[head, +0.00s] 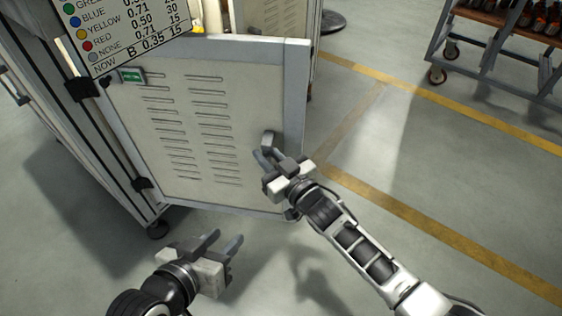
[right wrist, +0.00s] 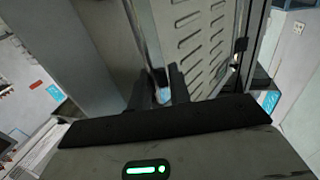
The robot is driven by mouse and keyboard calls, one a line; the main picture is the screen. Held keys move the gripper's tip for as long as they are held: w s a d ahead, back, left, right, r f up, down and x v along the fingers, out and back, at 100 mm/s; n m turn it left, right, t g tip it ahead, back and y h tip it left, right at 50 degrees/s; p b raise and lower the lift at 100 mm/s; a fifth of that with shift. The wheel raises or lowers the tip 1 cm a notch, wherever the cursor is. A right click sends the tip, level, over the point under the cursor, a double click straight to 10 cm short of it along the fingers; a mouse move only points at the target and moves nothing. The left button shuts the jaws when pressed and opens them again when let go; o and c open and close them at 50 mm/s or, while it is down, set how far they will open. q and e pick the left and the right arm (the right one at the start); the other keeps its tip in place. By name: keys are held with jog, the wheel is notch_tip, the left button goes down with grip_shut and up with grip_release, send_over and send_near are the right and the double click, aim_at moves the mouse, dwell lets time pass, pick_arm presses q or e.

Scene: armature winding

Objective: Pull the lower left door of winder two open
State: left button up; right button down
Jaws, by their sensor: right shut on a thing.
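The lower left door (head: 165,95) of the winder is a pale panel with rows of louvres and a grey frame, and it stands swung out from the cabinet. Its handle (head: 269,140) is near the free edge on the right. My right gripper (head: 262,158) is shut on the handle; the fingers partly hide it. In the right wrist view, the louvred door (right wrist: 200,45) fills the upper middle, and my right gripper (right wrist: 162,90) reaches to its edge. My left gripper (head: 222,245) is open and empty, low in front of the door, apart from it.
The winder cabinet (head: 85,130) stands at the left on castors, with a colour chart sign (head: 125,35) above the door. A wheeled rack (head: 500,50) with dark parts stands at the far right. Yellow lines (head: 440,235) mark the open grey floor between.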

pick_arm(q)
jog(key=shift+s+f, duration=0.25)
jog(key=shift+s, duration=0.05)
pick_arm(e)
jog(key=shift+a, duration=0.15)
jog(key=c, duration=1.3)
grip_release()
pick_arm(q)
jog(key=shift+w+a, duration=0.15)
jog(key=shift+r, duration=0.15)
pick_arm(e)
jog(key=shift+s+d, duration=0.2)
pick_arm(q)
jog(key=a+p, duration=0.1)
jog(key=p, duration=0.2)
jog(key=shift+s+r+g+y+p, duration=0.3)
jog(key=shift+s+r+g+p, duration=0.05)
jog(key=shift+r+g+p, duration=0.05)
pick_arm(e)
jog(key=v, duration=1.5)
jog(key=shift+s, duration=0.2)
